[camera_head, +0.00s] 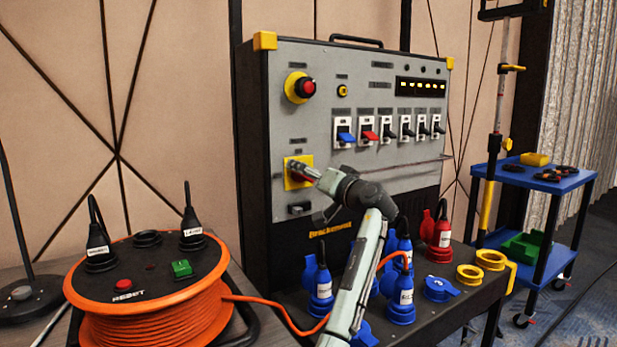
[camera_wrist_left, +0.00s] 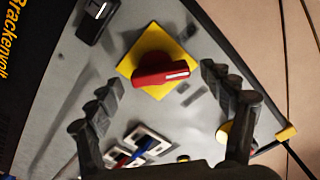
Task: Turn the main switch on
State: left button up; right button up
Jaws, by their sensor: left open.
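The main switch is a red rotary knob (camera_wrist_left: 160,75) on a square yellow plate (camera_wrist_left: 150,48) on the grey panel. In the wrist view its handle lies nearly level in the picture, with its end to the right. In the head view the yellow plate (camera_head: 291,161) is at the panel's lower left, and the knob is mostly hidden by my gripper. My left gripper (camera_wrist_left: 162,76) is open, its fingers on either side of the knob in the picture. No finger visibly touches the knob. My left gripper also shows in the head view (camera_head: 313,173). My right gripper is not seen.
A red emergency button (camera_head: 306,87) sits above the switch, and coloured breakers (camera_head: 369,132) are to its right. Blue and red plugs (camera_head: 402,290) stand on the shelf below. An orange cable reel (camera_head: 150,310) is at left; a blue cart (camera_head: 535,178) is at right.

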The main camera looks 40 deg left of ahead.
pick_arm(q)
jog(key=v, duration=1.2)
jog(key=shift+c, duration=0.2)
